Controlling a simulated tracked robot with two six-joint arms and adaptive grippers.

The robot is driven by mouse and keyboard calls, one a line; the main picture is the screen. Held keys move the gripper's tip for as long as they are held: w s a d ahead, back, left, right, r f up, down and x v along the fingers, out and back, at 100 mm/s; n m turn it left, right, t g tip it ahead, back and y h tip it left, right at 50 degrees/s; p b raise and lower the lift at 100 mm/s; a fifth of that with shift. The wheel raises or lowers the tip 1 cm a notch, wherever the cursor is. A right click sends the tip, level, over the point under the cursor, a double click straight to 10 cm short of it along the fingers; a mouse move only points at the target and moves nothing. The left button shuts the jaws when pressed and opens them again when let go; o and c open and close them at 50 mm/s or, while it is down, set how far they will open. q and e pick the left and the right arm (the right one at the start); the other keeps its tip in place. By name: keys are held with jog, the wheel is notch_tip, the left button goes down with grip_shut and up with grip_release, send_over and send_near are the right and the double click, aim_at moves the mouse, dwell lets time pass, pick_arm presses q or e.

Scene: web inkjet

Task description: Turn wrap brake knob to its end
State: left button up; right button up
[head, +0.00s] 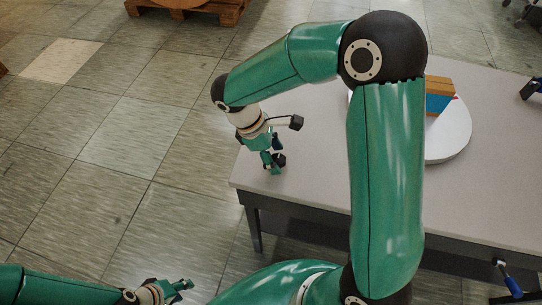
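I cannot make out the wrap brake knob for certain; it may be hidden or too small to tell. My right gripper (276,165) hangs, pointing down, at the left end of the grey table (310,200), its arm arching across the middle of the view. Its fingers are small and dark, and I cannot tell whether they are open, or touching anything. My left gripper (184,286) is low at the bottom left, over the floor and away from the table. Its finger opening is too small to judge.
A black item (531,88) is at the right edge. A blue-handled item (513,284) is at the lower right. A wooden pallet (225,12) stands behind.

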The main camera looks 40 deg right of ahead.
dwell(0.3)
jog(key=v, duration=1.2)
jog(key=shift+f, duration=0.1)
